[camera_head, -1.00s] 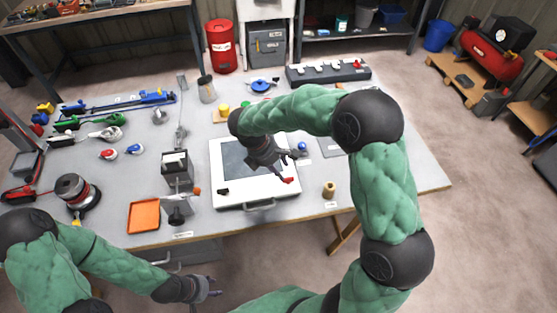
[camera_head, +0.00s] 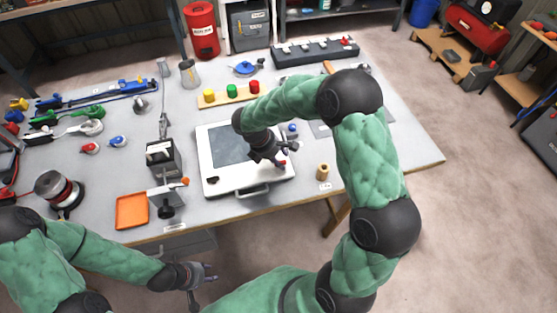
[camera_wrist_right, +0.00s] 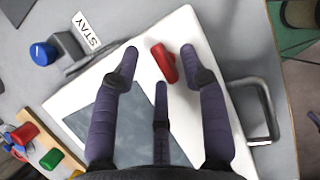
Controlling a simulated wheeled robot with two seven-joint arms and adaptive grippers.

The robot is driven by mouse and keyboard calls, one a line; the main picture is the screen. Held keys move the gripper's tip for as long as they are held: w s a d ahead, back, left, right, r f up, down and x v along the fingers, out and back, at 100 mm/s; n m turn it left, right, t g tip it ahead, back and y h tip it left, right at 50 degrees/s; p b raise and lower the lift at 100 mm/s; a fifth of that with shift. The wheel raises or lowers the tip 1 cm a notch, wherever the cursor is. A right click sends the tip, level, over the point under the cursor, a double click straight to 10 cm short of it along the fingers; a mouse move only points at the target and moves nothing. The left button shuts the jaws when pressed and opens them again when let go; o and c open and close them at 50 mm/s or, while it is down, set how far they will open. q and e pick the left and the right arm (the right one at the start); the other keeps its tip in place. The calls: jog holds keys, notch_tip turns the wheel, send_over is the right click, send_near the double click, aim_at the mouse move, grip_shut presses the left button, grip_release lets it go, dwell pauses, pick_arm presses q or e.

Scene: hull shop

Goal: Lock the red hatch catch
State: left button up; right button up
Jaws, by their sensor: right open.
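The white hatch (camera_head: 228,187) with a dark window lies on the bench. Its red catch (camera_head: 283,163) is near the front right corner; in the right wrist view the red catch (camera_wrist_right: 164,63) is a short bar lying on the white frame. My right gripper (camera_head: 279,157) is over that corner. In the wrist view the right gripper (camera_wrist_right: 160,55) is open, with fingers on both sides of the catch and a third pointing at it. I cannot tell whether they touch it. My left gripper (camera_head: 207,276) is in front of the bench, apart from the hatch; its opening is unclear.
A black catch (camera_head: 212,180) is at the hatch's front left, and a handle (camera_head: 254,192) at its front edge. A wooden cylinder (camera_head: 323,172) stands to the right. A board with coloured knobs (camera_head: 232,91) is behind. An orange tray (camera_head: 132,211) lies left.

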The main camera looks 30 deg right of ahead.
jog(key=shift+d+f, duration=0.1)
jog(key=shift+f, duration=0.15)
grip_shut()
